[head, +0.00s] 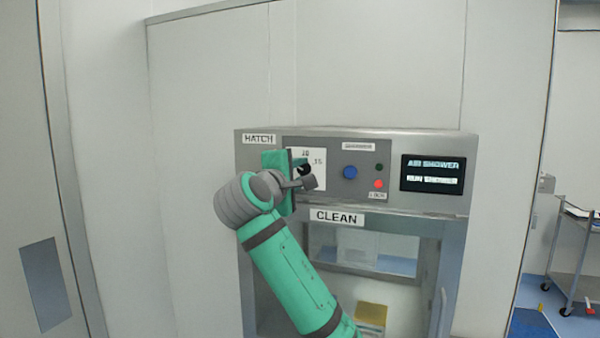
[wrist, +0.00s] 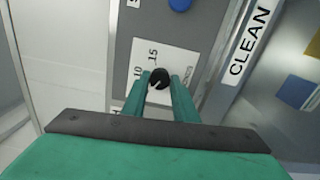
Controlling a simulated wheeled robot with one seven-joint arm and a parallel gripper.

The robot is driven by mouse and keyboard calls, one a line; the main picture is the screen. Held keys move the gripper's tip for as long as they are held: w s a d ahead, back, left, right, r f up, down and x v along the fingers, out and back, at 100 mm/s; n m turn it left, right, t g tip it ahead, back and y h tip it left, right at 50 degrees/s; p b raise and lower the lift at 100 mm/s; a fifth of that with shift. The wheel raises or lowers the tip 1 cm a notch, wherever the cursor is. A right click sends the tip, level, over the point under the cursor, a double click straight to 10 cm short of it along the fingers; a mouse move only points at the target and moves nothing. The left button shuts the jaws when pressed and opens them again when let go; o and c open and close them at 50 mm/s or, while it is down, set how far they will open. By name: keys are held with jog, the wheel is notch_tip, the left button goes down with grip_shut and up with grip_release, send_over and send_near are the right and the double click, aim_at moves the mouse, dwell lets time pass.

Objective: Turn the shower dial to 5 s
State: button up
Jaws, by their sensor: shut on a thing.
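The shower dial (wrist: 158,79) is a round black knob with a light pointer mark, on a white scale plate (wrist: 141,62) with the numbers 10 and 15 readable. In the wrist view my gripper (wrist: 159,84) has its two green fingers on either side of the knob, shut on it. The other numbers are hidden or too small to read, so I cannot tell the exact setting. In the head view my gripper (head: 296,172) is at the panel and partly covers the dial (head: 304,167) and the plate.
The grey hatch panel (head: 430,203) carries a blue button (head: 350,172), a red light (head: 379,184) and a dark display (head: 433,174) reading AIR SHOWER. A CLEAN label (head: 337,217) sits below, above the hatch window (head: 365,250). A cart (head: 572,240) stands far right.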

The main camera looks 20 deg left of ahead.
jog(key=shift+a+f, duration=0.1)
jog(key=o, duration=1.1)
jog(key=shift+c, duration=0.2)
jog(key=shift+s, duration=0.1)
jog(key=s, duration=1)
jog(key=shift+s+a, duration=0.2)
jog(key=shift+s, duration=0.15)
